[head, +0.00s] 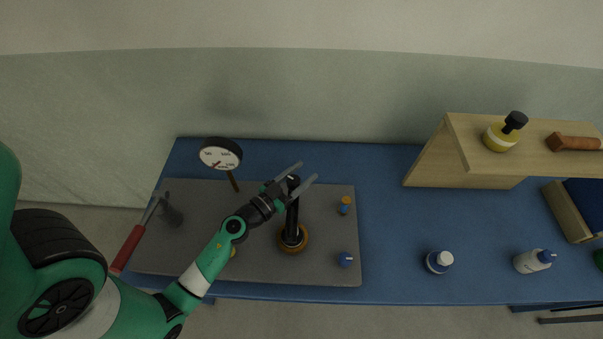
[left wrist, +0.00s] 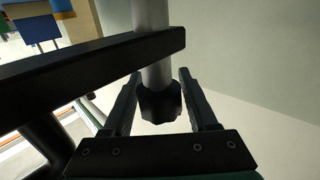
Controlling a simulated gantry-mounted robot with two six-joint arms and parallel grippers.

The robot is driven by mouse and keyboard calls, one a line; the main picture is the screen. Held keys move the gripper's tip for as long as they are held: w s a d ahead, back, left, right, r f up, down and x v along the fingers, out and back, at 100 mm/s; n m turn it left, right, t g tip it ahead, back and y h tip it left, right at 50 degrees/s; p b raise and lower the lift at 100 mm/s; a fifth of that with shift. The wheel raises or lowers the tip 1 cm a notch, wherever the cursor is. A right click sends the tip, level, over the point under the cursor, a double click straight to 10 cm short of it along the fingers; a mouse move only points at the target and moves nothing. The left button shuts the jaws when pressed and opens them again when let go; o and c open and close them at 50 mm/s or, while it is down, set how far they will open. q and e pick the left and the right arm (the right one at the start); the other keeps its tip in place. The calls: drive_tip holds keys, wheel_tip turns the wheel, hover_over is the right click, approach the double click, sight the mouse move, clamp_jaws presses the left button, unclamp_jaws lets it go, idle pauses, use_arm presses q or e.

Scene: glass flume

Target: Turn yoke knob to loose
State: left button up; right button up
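A dark post (head: 292,220) with a brass-coloured ring base (head: 304,243) stands on the grey board. A small dark knob (head: 293,181) is at its top, between the fingers of my left gripper (head: 308,170). In the left wrist view a black lobed knob (left wrist: 160,106) on a grey shaft (left wrist: 151,15) sits between the two fingers. My left gripper is open, with a thin gap showing on both sides of the knob. No loose or tight marking is readable. My right gripper is not in view.
The grey board (head: 200,258) lies on a blue table (head: 385,240). A dial gauge (head: 220,154) stands behind left. Bottles (head: 439,261) and a wooden shelf (head: 470,125) are at right. The table's middle is clear.

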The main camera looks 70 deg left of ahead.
use_arm(q)
clamp_jaws()
drive_tip(key=shift+r, duration=0.1)
drive_tip(key=shift+d+m+h+p, duration=0.35)
drive_tip(key=shift+m+h+p, duration=0.85)
drive_tip(key=shift+h, duration=0.75)
drive_tip(key=shift+d+m+h+p, duration=0.3)
drive_tip(key=shift+m+h+p, duration=0.55)
drive_tip(key=shift+m+h, duration=0.8)
drive_tip(key=shift+d+m+h+p, duration=0.35)
drive_tip(key=shift+m+h+p, duration=0.7)
drive_tip(key=shift+h, duration=1.15)
drive_tip(key=shift+o, duration=0.3)
unclamp_jaws()
